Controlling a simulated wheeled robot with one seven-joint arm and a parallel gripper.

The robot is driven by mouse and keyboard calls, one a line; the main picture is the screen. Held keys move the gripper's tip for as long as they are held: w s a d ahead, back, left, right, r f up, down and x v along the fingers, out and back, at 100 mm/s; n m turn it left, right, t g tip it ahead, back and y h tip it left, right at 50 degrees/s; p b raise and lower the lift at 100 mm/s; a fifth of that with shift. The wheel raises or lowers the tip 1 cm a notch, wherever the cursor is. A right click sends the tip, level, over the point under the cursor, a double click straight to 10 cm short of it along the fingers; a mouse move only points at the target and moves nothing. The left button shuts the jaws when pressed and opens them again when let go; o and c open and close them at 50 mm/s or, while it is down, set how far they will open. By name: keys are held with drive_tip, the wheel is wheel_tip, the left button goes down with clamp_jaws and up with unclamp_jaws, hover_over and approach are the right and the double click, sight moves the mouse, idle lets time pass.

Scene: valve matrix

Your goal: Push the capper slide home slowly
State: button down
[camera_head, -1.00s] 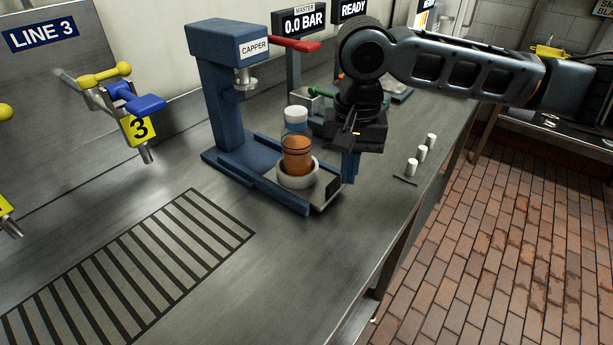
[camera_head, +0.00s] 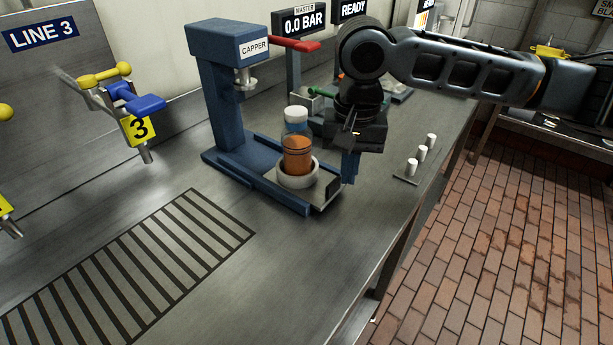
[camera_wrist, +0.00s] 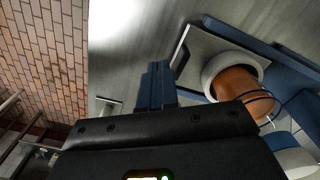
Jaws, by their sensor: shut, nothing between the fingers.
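The blue capper (camera_head: 228,85) stands on the steel bench with a red lever at its top right. Its slide (camera_head: 328,196) sticks out toward the front right of the base. A white ring holder (camera_head: 298,180) on the slide carries an upright bottle (camera_head: 297,155) with orange contents and a white cap. My gripper (camera_head: 349,168) points down just right of the bottle, beside the slide's outer end. In the wrist view the shut blue fingers (camera_wrist: 156,85) are next to the slide plate (camera_wrist: 205,50). I cannot tell whether they touch it.
A slatted drain grate (camera_head: 130,265) lies at the front left. Valve 3 (camera_head: 138,128) is on the back panel. The bench's front edge runs along the right.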

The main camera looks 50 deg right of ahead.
drive_tip(key=shift+f, duration=0.1)
drive_tip(key=shift+f+b, duration=1.5)
drive_tip(key=shift+f, duration=1.5)
drive_tip(key=shift+w, duration=0.1)
